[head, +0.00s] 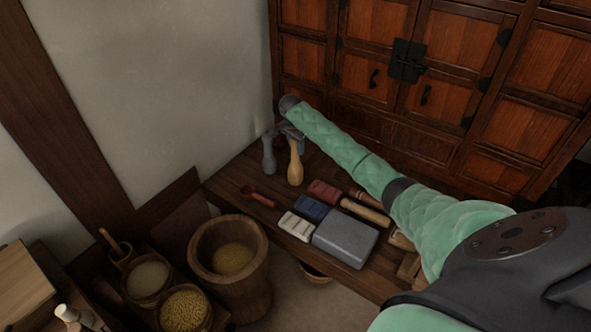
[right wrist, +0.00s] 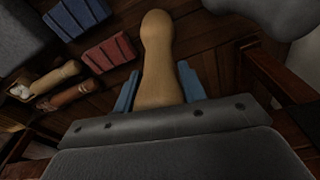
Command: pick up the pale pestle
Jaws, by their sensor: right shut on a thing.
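The pale pestle (head: 295,169) is tan wood with a rounded lower end, roughly upright over the far left part of the low wooden table (head: 228,184). My right gripper (head: 291,133) is shut on its upper part. In the right wrist view, the pale pestle (right wrist: 158,55) lies between the two blue fingers of the right gripper (right wrist: 159,90). I cannot tell whether its lower end touches the table. My left gripper is not in view.
A grey pestle (head: 269,155) stands close left of the pale one. A red spoon (head: 257,196), red block (head: 323,191), blue block (head: 310,207), white block (head: 294,226) and grey box (head: 345,238) lie nearer. A cabinet (head: 345,70) stands behind; a wooden mortar (head: 264,277) stands in front.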

